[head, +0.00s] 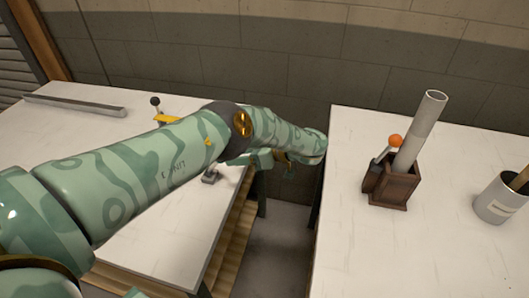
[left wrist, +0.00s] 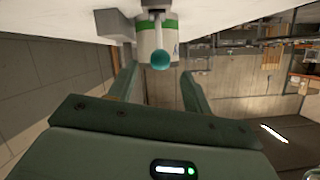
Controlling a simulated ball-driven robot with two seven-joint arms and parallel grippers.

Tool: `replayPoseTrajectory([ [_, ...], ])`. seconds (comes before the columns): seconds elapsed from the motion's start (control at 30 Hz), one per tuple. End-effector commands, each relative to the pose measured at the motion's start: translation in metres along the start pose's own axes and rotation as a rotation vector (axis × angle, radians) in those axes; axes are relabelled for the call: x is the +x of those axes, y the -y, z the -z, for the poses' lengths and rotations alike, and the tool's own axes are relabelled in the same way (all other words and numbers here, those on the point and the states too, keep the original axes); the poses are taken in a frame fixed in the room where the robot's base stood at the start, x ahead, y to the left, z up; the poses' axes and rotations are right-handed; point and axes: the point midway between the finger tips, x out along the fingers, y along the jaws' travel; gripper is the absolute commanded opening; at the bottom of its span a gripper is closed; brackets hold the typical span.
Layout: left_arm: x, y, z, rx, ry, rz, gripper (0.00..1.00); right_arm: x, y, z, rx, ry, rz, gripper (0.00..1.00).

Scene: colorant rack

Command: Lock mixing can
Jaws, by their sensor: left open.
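In the left wrist view a teal ball knob (left wrist: 160,60) on a short grey stem stands in front of a white can with a green band (left wrist: 150,42). A grey block (left wrist: 114,26) is beside the can. My left gripper (left wrist: 160,82) is open, with one finger on each side of the knob's line. It holds nothing, and I cannot tell if it touches the knob. In the head view my left arm reaches across the left table, with the left gripper (head: 284,160) by the gap. The teal knob and banded can are hidden there. My right gripper is not in view.
The left table (head: 165,255) carries a grey bar (head: 75,105), a black-knobbed lever (head: 155,102) and a small grey fitting (head: 210,178).

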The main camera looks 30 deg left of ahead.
Motion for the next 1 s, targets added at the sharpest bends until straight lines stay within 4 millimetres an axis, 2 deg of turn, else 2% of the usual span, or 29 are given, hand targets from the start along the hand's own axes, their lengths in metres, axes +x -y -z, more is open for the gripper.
replayPoseTrajectory([
  [0.1,-0.031,-0.002,-0.005,0.0,-0.001,-0.003,0.5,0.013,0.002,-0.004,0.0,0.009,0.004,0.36],
  [0.2,-0.053,-0.003,-0.006,0.001,-0.001,-0.002,0.5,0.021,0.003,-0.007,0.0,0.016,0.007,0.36],
  [0.4,-0.08,-0.002,-0.004,0.003,0.0,0.0,0.5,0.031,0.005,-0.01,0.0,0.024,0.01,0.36],
  [0.57,-0.086,-0.001,-0.002,0.002,0.0,0.0,0.5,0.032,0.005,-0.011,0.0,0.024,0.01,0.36],
  [1.0,-0.086,0.0,-0.001,0.002,0.0,0.0,0.5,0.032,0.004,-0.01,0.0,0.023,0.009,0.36],
])
